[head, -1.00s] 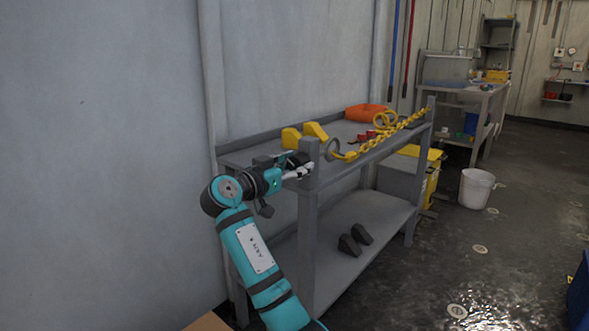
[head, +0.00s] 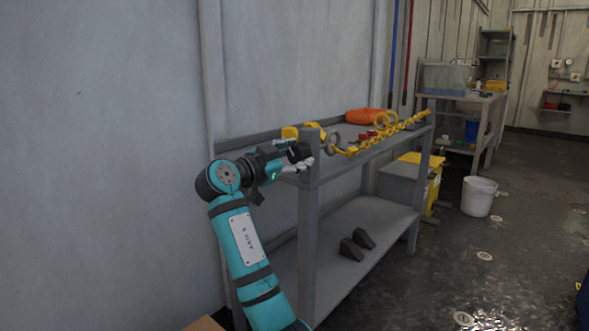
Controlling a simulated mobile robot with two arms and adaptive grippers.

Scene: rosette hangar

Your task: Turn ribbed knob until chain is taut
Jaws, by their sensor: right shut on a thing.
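My right gripper (head: 300,163) is at the near end of the grey bench, by its corner post. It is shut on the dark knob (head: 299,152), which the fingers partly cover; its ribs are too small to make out. The yellow chain (head: 388,134) runs along the bench's front edge, from near a grey ring (head: 334,143) to the far post. It looks nearly straight, and I cannot tell whether any slack is left. My left gripper is out of view.
A white bucket (head: 478,196) stands on the open floor at right. A wall is close at left.

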